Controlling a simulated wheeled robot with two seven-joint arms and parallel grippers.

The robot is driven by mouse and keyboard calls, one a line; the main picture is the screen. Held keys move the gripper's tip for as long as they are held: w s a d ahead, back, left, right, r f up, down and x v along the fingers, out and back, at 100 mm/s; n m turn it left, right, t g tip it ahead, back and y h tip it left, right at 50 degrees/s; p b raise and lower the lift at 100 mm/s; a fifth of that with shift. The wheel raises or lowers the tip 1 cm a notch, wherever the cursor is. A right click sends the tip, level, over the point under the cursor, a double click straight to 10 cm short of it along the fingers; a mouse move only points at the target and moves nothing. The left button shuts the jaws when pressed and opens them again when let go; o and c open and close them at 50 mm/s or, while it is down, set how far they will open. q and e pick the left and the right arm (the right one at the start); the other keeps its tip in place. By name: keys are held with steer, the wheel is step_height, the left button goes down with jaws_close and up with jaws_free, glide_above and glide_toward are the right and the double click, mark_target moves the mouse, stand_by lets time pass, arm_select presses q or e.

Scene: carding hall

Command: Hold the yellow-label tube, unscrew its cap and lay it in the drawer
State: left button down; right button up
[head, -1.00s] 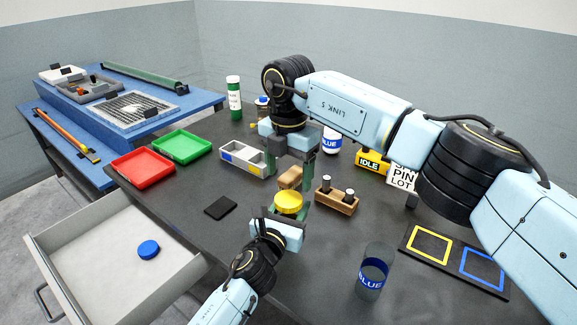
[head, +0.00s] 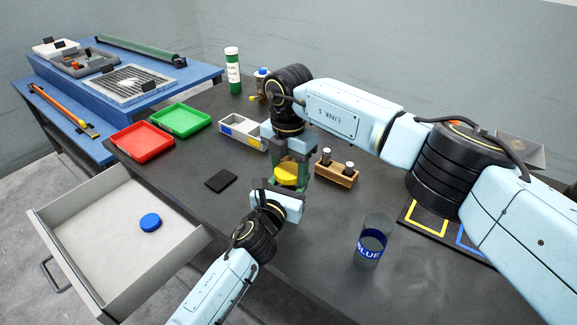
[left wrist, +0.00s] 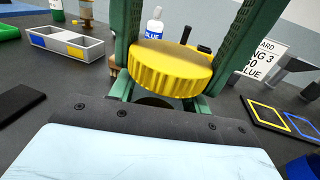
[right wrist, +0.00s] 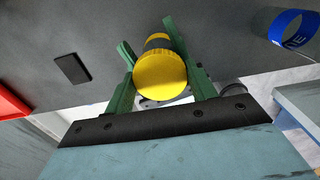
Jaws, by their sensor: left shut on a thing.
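The tube's yellow cap (head: 287,174) faces up; it is large in the left wrist view (left wrist: 170,68) and the right wrist view (right wrist: 160,77). My left gripper (head: 288,190) is shut on the tube below the cap. My right gripper (head: 291,160) points down from above. Its green fingers stand on either side of the cap and look open; contact with the cap is not clear. The open drawer (head: 85,225) at the lower left holds a blue cap (head: 150,222).
An open blue-banded cylinder (head: 372,242) stands at the front right. A wooden block with vials (head: 338,175) is right of the grippers. A black pad (head: 221,180), red tray (head: 142,143), green tray (head: 180,120) and divided box (head: 243,132) lie to the left. The front-middle table is bare.

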steer(key=c, duration=0.5)
steer(key=n, duration=0.5)
steer(key=shift+n, duration=0.3)
steer(key=n, duration=0.4)
steer(key=shift+n, duration=0.3)
steer(key=o, duration=1.1)
steer(key=shift+r, duration=0.1)
